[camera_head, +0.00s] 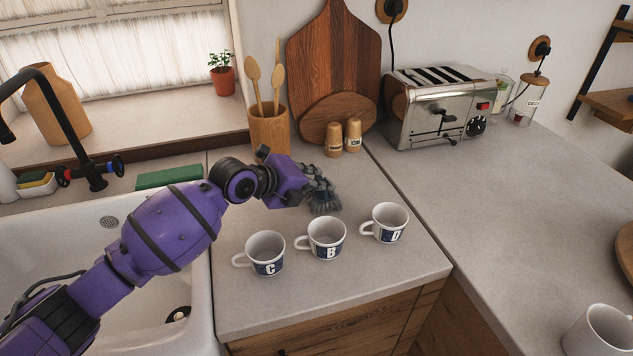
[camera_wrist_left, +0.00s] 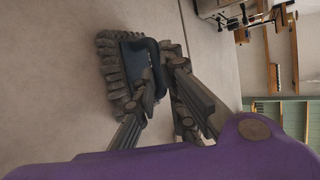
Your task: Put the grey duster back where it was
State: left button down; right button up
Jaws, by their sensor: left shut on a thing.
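My left gripper (camera_head: 316,178) reaches over the counter from the left, just behind the row of mugs. It is shut on the grey duster (camera_head: 325,202), whose bristly head hangs below the fingers in the head view. In the left wrist view the duster (camera_wrist_left: 122,72) shows its grey bristles and dark body between the fingers of the gripper (camera_wrist_left: 165,85). I cannot tell whether the bristles touch the counter. My right gripper is in neither view.
Mugs C (camera_head: 267,254), B (camera_head: 327,238) and D (camera_head: 390,222) stand in a row on the counter (camera_head: 320,290). Behind are a utensil pot (camera_head: 269,132), two shakers (camera_head: 343,137), cutting boards (camera_head: 333,60) and a toaster (camera_head: 440,105). The right counter is mostly clear; a sink (camera_head: 150,290) lies left.

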pick_arm(q)
jog(key=shift+f, duration=0.15)
jog(key=c, duration=2.3)
grip_release()
jog(key=shift+f, duration=0.15)
jog(key=o, duration=0.5)
jog(key=shift+r, duration=0.35)
jog(key=v, duration=1.2)
jog(key=shift+f, duration=0.1)
